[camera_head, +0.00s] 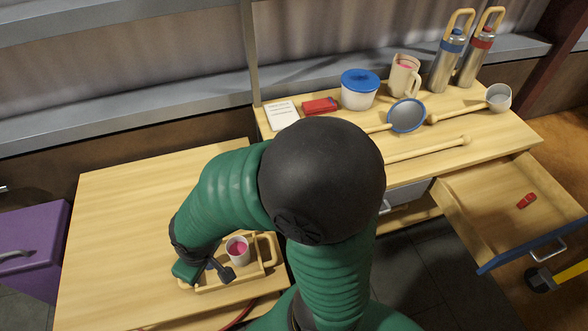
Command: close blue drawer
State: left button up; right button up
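The blue drawer (484,262) is pulled out at the right side of the wooden workbench (450,130). Its front has a blue edge and a silver handle (548,250). A small red object (527,201) lies inside on its bare wooden floor. A green arm with a black joint fills the middle of the view and hides part of the bench front. It appears to be my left arm. Its gripper (216,268) is low over a wooden tray (240,284), beside a white cup (237,250) with pink contents. Its finger opening is unclear. My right gripper is not in view.
A purple cabinet (35,250) is at far left. A yellow-and-black object (541,280) stands near the drawer front.

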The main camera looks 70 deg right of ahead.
aim_at(480, 201)
jog(key=z, duration=4.2)
jog(key=i+l+u, duration=0.7)
jog(key=i, duration=0.15)
